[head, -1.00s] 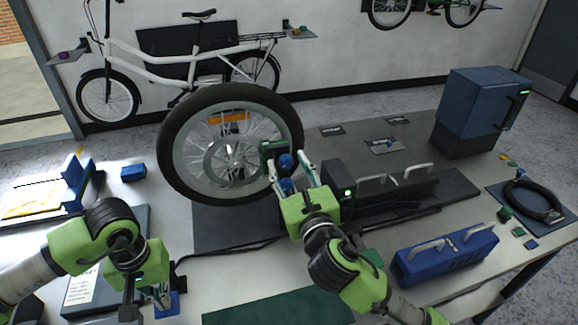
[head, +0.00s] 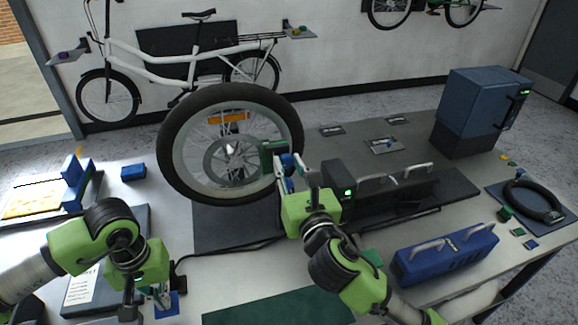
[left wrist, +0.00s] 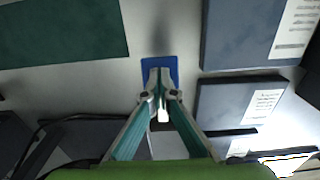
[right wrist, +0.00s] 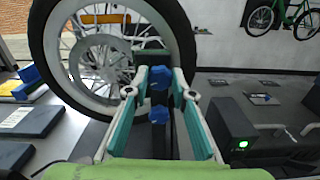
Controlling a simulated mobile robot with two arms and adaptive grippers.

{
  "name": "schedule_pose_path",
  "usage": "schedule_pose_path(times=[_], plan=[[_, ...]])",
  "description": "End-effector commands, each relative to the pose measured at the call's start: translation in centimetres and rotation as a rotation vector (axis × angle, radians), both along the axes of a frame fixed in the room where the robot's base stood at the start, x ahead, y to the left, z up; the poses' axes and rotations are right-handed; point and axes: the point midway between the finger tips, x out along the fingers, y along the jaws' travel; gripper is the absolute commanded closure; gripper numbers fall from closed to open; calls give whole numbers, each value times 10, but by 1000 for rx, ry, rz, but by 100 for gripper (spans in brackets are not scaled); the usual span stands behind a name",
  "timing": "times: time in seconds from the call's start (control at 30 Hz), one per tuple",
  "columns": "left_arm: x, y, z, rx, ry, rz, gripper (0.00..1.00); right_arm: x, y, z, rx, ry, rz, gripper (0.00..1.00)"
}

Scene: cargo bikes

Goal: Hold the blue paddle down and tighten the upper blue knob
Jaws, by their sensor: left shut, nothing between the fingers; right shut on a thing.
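The blue paddle (head: 174,306) is a flat blue plate on the bench at the lower left; it also shows in the left wrist view (left wrist: 148,64). My left gripper (head: 164,292) is shut and empty, its tips over the paddle. They appear to touch it, but how far it is pressed I cannot tell. The upper blue knob (right wrist: 160,76) is on a dark upright post in front of the bike wheel. My right gripper (right wrist: 159,80) is shut on this knob, one finger on each side. A lower blue knob (right wrist: 159,115) sits below it, between the fingers.
The large bike wheel (head: 168,175) stands directly behind the post. A dark fixture with a green light (head: 340,176) is close to the right of my right gripper. A blue toolbox (head: 445,256) and a green mat (head: 270,308) lie nearer the front.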

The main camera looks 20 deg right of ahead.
Motion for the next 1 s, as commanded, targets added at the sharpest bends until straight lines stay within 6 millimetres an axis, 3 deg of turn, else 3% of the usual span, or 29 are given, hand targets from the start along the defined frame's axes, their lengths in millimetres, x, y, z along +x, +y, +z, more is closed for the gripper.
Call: schedule_pose_path(times=[1.0], plan=[[0, 1, -1, 2, 1, 1, 100, 0, -2, -2, 965, 0, -1, 99]])
